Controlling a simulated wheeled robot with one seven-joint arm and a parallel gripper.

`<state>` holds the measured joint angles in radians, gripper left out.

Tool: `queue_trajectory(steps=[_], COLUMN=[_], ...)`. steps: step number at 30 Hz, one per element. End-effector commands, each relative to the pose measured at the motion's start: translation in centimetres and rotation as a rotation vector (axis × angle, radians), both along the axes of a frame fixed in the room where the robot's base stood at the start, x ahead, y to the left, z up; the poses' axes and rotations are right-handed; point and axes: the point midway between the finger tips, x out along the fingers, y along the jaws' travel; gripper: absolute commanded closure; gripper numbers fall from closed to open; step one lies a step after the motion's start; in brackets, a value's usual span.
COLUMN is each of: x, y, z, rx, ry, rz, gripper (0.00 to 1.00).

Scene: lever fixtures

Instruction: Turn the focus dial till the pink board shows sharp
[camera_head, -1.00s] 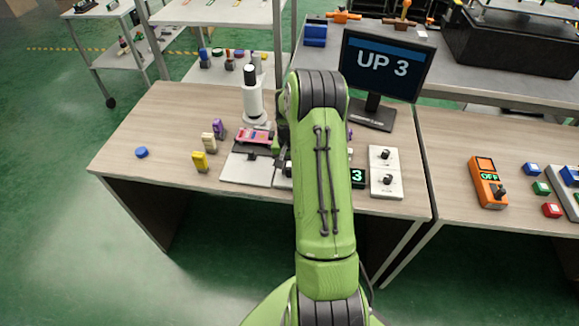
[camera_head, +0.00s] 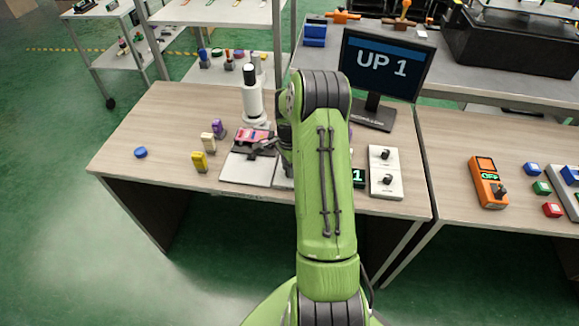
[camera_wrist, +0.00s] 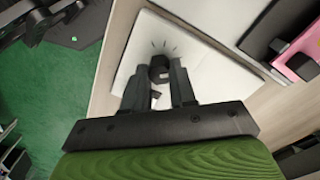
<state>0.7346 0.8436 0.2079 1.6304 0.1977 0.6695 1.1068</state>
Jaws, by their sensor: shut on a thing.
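In the wrist view my gripper (camera_wrist: 157,82) has its two fingers on either side of a black dial (camera_wrist: 159,68) and is shut on it. The dial stands on a white plate with short tick marks above it. The pink board (camera_head: 249,134) lies on the grey stand under the white scope (camera_head: 253,103); its edge also shows in the wrist view (camera_wrist: 304,66). A monitor (camera_head: 383,65) reads "UP 1", and a small green display (camera_head: 358,176) reads 1. My arm hides the dial in the head view.
Yellow (camera_head: 199,161), cream (camera_head: 208,142) and purple (camera_head: 218,128) blocks and a blue disc (camera_head: 140,152) are on the left. The table's front left is clear.

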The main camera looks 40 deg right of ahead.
Motion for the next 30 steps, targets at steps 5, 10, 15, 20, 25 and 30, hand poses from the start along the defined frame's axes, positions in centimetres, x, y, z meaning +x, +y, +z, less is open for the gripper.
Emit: queue_trajectory(steps=[5, 10, 15, 20, 25, 30], x=[0.04, 0.04, 0.03, 0.02, 0.03, 0.03], y=[-0.02, -0.02, -0.03, -0.03, -0.04, -0.04], z=[0.05, 0.05, 0.06, 0.07, 0.07, 0.08], rx=[-0.002, -0.001, -0.002, -0.002, -0.002, -0.002], ry=[-0.002, -0.002, -0.001, -0.002, -0.002, -0.002], rz=[-0.146, -0.258, -0.337, -0.378, -0.397, -0.400], gripper=[1.00, 1.00, 1.00, 1.00, 1.00, 1.00])
